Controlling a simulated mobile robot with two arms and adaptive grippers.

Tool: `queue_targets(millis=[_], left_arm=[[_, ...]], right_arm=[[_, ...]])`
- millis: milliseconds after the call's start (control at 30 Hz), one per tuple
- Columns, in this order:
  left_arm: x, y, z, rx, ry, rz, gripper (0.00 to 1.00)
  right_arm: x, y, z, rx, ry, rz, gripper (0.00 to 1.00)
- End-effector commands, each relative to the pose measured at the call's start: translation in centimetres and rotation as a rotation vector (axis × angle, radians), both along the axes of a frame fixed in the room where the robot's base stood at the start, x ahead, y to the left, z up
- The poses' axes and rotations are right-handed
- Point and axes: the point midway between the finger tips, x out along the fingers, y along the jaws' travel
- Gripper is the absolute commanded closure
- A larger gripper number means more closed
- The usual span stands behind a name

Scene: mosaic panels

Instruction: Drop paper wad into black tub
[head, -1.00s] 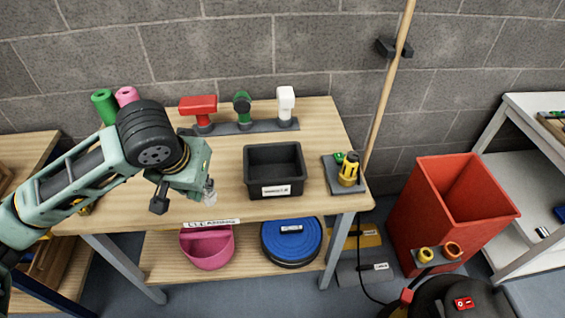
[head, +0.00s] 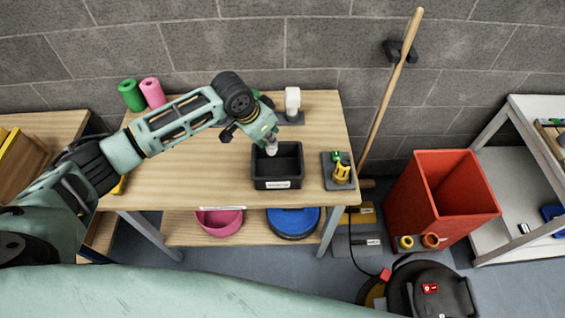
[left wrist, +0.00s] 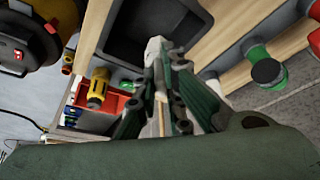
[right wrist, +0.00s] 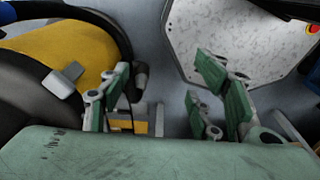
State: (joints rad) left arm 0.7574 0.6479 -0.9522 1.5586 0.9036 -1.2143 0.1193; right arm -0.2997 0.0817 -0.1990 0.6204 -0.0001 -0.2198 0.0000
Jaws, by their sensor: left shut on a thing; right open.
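The black tub (head: 278,183) stands on the wooden table, with a white label on its front. It also shows in the left wrist view (left wrist: 120,45), at the upper left of the gripper. My left gripper (head: 270,146) is over the tub's back left part, shut on a small whitish paper wad (left wrist: 155,46). In the head view the wad (head: 271,150) shows pale at the fingertips, above the tub's opening. My right gripper (right wrist: 165,100) is open and empty, low above the floor; it does not show in the head view.
A yellow and black nozzle piece (head: 342,172) stands on a grey base just right of the tub. A white-headed stand (head: 292,101) is behind it. Green (head: 131,95) and pink (head: 152,92) rolls stand at the back left. A red bin (head: 440,205) is on the floor.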

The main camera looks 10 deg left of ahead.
Motion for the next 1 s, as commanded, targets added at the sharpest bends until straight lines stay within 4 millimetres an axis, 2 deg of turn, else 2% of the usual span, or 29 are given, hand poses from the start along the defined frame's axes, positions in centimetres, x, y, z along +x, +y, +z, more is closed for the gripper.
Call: queue_targets(millis=[167, 600, 967, 1000], left_arm=[[0.0, 0.0, -1.4, 0.001, 0.001, -0.001, 1.00], [0.0, 0.1, -5.7, 0.001, 0.001, 0.001, 1.00], [0.0, 0.0, -5.9, 0.001, 0.001, 0.001, 1.00], [0.0, 0.0, -5.9, 0.001, 0.001, 0.001, 0.91]], right_arm=[[0.0, 0.0, -1.5, 0.000, 0.000, 0.000, 0.42], [0.0, 0.1, -6.8, 0.001, 0.001, 0.001, 0.42], [-0.1, 0.3, -7.1, 0.003, 0.002, 0.000, 0.42], [-0.1, 0.3, -7.1, 0.003, 0.002, 0.000, 0.42]])
